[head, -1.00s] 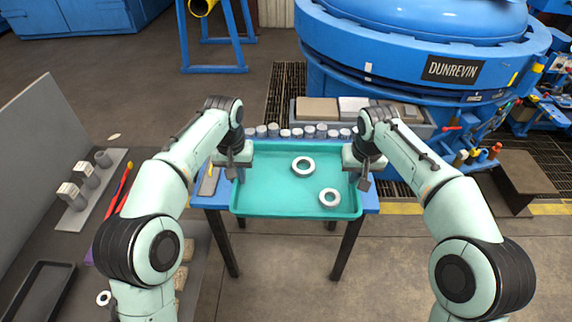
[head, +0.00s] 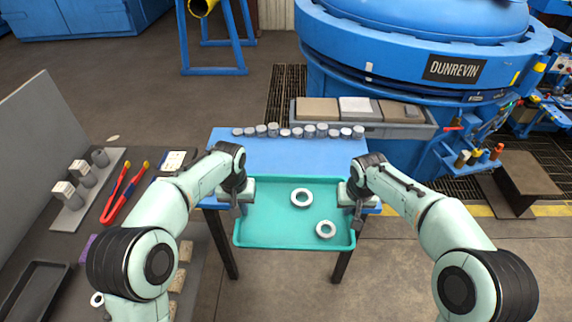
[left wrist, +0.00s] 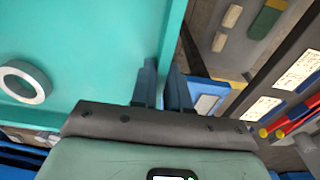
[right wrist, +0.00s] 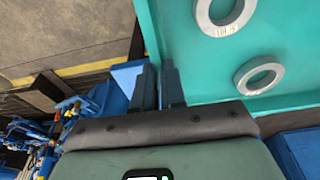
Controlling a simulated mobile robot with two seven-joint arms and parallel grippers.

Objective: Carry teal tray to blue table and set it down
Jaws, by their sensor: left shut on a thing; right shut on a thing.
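The teal tray (head: 275,228) is held level between my two grippers in front of me. It carries two pale rings, one nearer its back (head: 294,198) and one nearer its front (head: 318,231). My left gripper (head: 240,200) is shut on the tray's left wall, and my right gripper (head: 354,204) is shut on its right wall. Both wrist views show the fingers across the tray's rim. The blue table (head: 285,155) lies behind and partly under the tray, which reaches past the table's near edge. The head view does not show clearly how high the tray is.
A row of small grey cylinders (head: 297,132) stands along the table's back. The middle of the table is bare. A dark bench (head: 140,205) with red pliers (head: 122,190) is at the left. The blue furnace (head: 400,60) stands behind, right.

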